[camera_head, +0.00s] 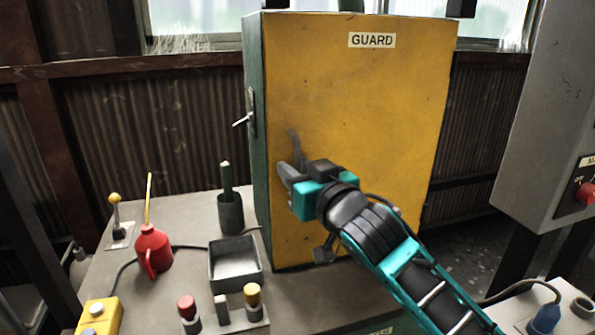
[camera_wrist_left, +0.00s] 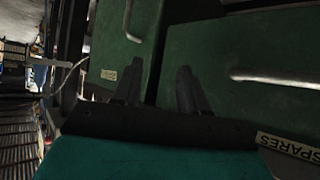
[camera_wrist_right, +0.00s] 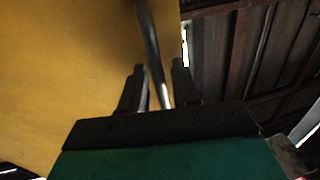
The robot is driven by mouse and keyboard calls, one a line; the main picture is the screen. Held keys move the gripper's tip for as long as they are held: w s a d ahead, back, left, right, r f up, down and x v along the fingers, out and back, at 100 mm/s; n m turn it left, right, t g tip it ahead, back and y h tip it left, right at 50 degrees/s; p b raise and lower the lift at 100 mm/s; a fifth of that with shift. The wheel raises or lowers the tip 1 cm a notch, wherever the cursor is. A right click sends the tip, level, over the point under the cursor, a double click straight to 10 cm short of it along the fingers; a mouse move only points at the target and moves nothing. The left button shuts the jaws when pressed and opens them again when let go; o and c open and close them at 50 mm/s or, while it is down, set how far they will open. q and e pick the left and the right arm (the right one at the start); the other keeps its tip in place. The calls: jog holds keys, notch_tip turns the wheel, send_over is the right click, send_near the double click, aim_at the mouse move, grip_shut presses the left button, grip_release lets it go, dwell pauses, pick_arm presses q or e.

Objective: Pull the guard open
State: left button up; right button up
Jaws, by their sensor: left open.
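The guard (camera_head: 385,150) is a yellow door marked GUARD on the front of a green cabinet, and it looks closed. Its dark bar handle (camera_head: 293,145) stands near the door's left edge. My right gripper (camera_head: 287,172) is at this handle. In the right wrist view the handle (camera_wrist_right: 151,45) runs down between the two fingers, which stand apart with a gap beside the bar. My left gripper (camera_wrist_left: 158,82) is outside the head view. In the left wrist view it is open and empty, facing green drawer fronts.
A latch lever (camera_head: 243,120) sits on the cabinet's left side. On the grey bench are a red oil can (camera_head: 153,250), an open metal tray (camera_head: 236,282) and a dark green-handled tool holder (camera_head: 230,212). A grey box with a red knob (camera_head: 586,193) stands at the right.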

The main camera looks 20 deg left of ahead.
grip_shut()
dwell(0.3)
dwell(0.3)
